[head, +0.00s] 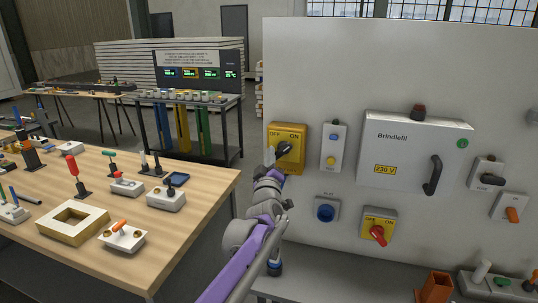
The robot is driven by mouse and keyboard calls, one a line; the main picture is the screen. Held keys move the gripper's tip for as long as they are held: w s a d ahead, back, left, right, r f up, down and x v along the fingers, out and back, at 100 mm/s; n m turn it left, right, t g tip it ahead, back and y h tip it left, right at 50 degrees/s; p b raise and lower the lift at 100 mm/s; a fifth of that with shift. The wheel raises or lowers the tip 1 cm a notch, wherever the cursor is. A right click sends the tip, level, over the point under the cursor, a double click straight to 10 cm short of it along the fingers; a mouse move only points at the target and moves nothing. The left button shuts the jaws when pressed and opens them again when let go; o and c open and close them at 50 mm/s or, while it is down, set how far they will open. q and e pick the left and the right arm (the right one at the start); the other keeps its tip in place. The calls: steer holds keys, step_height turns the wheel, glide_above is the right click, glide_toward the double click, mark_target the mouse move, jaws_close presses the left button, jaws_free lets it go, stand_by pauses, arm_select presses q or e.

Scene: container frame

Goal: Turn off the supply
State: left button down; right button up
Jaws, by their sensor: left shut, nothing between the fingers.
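A yellow switch box (297,166) marked OFF and ON hangs at the left of the pale wall panel. A dark knob (291,147) shows on its front, towards the ON side. My left gripper (281,152) is shut with its tip at this knob; I cannot tell whether they touch. The gripper hides part of the box. A smaller yellow box (370,214) below has a red knob (378,236). My right gripper is out of view.
A button box (334,147), a blue round device (325,212) and switches (487,179) (512,208) are on the panel. A grey ledge (345,280) runs below. A wooden table (205,190) with several small devices stands left.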

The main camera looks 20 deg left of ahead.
arm_select(q)
steer(key=shift+f+n+g+y, duration=0.15)
steer(key=shift+n+g+y, duration=0.1)
steer(key=shift+n, duration=0.55)
steer(key=shift+f+n+g+y, duration=0.15)
steer(key=shift+n+y, duration=0.1)
steer(key=shift+n, duration=0.55)
steer(key=d+n+g, duration=0.1)
steer(key=n, duration=0.3)
steer(key=d+f+n+g+h, duration=0.1)
steer(key=n, duration=0.3)
steer(key=f+n+g+b, duration=0.1)
steer(key=n+g, duration=0.1)
steer(key=n, duration=0.3)
steer(key=shift+d+h, duration=0.3)
steer(key=shift+d, duration=0.25)
stand_by(1.1)
stand_by(1.0)
